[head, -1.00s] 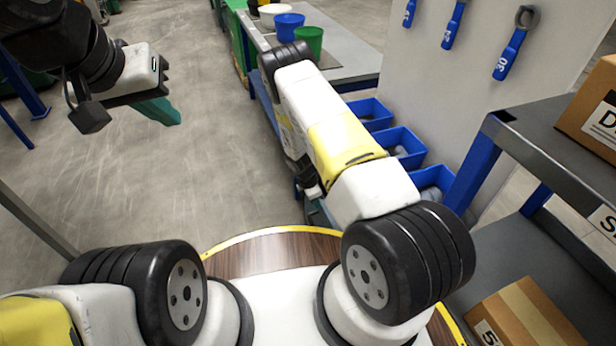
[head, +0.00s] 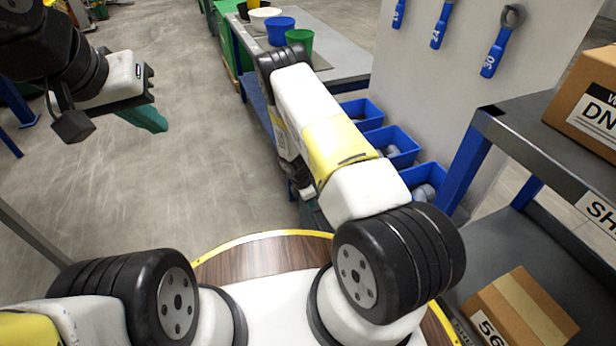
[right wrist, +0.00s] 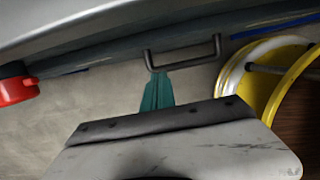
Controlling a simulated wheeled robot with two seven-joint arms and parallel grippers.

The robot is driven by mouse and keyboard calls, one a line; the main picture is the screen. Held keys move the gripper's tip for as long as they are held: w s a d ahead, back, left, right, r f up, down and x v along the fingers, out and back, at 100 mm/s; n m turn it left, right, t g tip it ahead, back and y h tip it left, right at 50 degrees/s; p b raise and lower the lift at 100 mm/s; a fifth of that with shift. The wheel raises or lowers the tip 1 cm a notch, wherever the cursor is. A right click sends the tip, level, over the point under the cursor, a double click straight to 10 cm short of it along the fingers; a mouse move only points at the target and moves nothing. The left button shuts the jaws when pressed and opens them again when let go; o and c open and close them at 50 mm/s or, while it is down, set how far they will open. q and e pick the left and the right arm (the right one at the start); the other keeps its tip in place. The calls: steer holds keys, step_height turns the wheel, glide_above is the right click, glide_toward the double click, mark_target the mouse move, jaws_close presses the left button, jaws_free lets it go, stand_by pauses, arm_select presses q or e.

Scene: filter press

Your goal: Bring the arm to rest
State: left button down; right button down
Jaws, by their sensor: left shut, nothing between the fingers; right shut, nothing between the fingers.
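My left gripper (head: 148,118) hangs at the upper left of the head view, with its teal fingers together and empty above bare floor. My right arm (head: 335,145) reaches forward through the middle of the head view, beside the workbench; its gripper is mostly hidden there behind the arm. In the right wrist view my right gripper (right wrist: 158,78) has its teal fingers shut and empty. Their tips lie close to a grey U-shaped handle (right wrist: 185,62); I cannot tell whether they touch it.
A workbench (head: 340,60) carries a blue bucket (head: 281,30) and a green bucket (head: 300,38). Blue bins (head: 390,143) sit below, right of my right arm. A shelf (head: 545,135) with cartons (head: 515,310) stands at right. Open floor (head: 160,190) lies left. A red part (right wrist: 15,88) shows in the wrist view.

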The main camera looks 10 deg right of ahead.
steer(key=s+a+r+m+t+y, duration=0.15)
steer(key=r+m, duration=0.35)
steer(key=r, duration=1.6)
steer(key=s+r+m+t+y, duration=0.1)
steer(key=s+r+m, duration=0.3)
steer(key=r, duration=1.6)
steer(key=s+r+m+t+y, duration=0.2)
steer(key=s+r+m, duration=0.8)
steer(key=s+r, duration=0.7)
steer(key=s+t, duration=0.1)
steer(key=s, duration=0.2)
steer(key=shift+s+a+m, duration=0.3)
steer(key=shift+y, duration=0.25)
